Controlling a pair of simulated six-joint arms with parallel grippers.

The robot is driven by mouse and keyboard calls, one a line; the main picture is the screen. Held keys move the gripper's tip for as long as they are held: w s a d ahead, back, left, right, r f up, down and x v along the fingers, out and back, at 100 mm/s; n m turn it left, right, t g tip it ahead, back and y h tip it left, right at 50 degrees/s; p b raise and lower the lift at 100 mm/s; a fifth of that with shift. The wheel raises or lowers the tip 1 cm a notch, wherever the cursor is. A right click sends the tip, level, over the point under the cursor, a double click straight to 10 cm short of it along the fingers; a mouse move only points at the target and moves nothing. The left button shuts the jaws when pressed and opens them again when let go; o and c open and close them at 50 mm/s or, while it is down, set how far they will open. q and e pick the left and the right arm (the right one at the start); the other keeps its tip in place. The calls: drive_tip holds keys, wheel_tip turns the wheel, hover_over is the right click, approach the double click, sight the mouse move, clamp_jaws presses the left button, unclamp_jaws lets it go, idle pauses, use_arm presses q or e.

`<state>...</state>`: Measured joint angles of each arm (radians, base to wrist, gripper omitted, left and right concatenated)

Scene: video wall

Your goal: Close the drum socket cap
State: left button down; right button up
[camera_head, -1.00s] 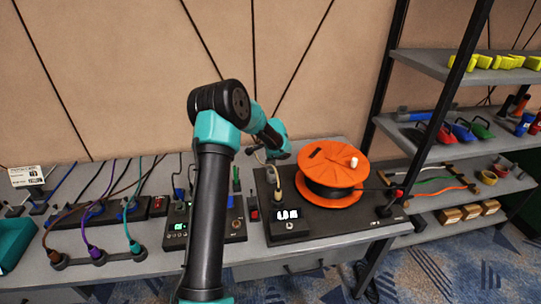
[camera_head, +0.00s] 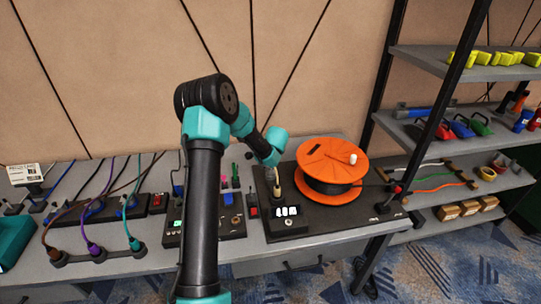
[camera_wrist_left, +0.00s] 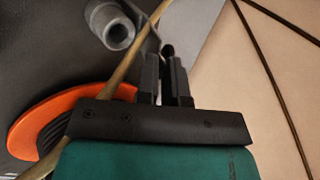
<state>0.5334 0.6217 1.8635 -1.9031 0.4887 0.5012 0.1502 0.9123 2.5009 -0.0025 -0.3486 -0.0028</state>
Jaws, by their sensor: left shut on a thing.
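The orange cable drum (camera_head: 318,158) stands on a dark base panel (camera_head: 345,215) at the right of the bench. It also shows in the left wrist view (camera_wrist_left: 48,112). My left gripper (camera_head: 274,166) is just left of the drum, above the panel. My right gripper is not in view.
Cables and sockets (camera_head: 95,250) fill the left bench. A shelf rack (camera_head: 455,150) stands at the right.

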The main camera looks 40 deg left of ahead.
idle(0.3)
use_arm(q)
drive_tip(key=c, duration=1.2)
unclamp_jaws()
drive_tip(key=shift+c, duration=0.2)
drive_tip(key=v, duration=1.7)
drive_tip(key=shift+d+r, duration=0.1)
drive_tip(key=shift+d, duration=0.05)
